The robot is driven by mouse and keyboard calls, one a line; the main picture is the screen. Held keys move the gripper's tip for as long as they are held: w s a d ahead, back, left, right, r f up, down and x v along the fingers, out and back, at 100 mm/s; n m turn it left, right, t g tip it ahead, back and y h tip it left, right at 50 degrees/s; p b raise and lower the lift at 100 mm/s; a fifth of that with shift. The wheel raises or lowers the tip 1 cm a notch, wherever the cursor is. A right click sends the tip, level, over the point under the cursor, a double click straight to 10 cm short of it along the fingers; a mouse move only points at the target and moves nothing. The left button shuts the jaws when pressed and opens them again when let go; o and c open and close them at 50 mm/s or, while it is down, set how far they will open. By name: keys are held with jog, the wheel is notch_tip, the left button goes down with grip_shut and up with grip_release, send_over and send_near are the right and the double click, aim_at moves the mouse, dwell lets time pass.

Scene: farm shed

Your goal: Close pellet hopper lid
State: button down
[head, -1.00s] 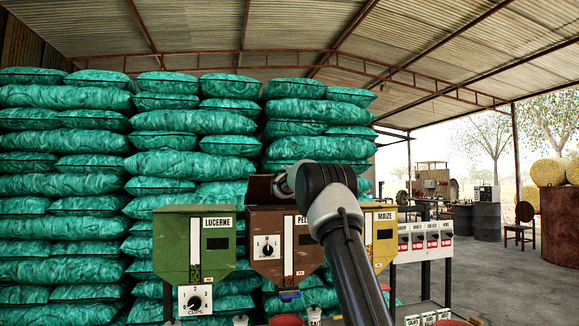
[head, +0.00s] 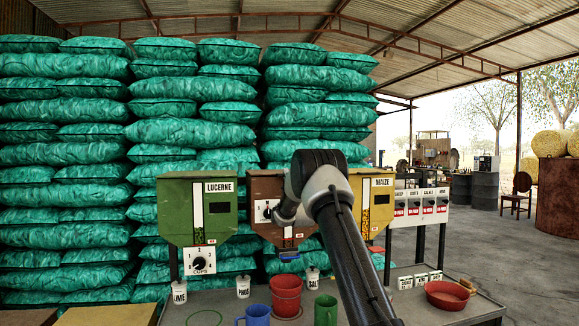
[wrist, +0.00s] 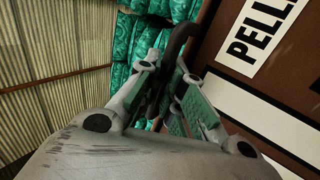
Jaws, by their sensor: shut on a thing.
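The brown pellet hopper (head: 268,184) hangs between a green and a yellow hopper in the head view. Its front and PELL label fill the right of the wrist view (wrist: 255,55). No raised lid shows above its top edge, but my arm hides part of that edge, so I cannot tell if the lid is fully down. In the wrist view my gripper (wrist: 168,78) is shut on a dark curved bar (wrist: 184,38), apparently the lid handle, beside the hopper front. In the head view my wrist covers the hopper's right side and hides the fingertips.
The green lucerne hopper (head: 190,215) and yellow maize hopper (head: 378,215) stand close on either side. Below, the bench holds a red bucket (head: 286,295), blue mug (head: 256,315), green cup (head: 325,309) and red bowl (head: 447,294). Stacked green sacks (head: 80,160) stand behind.

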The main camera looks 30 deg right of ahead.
jog(key=shift+f, duration=0.65)
jog(key=shift+s+f, duration=0.1)
jog(key=shift+f, duration=0.05)
jog(key=c, duration=1.8)
grip_release()
jog(key=shift+r, duration=0.25)
jog(key=v, duration=1.2)
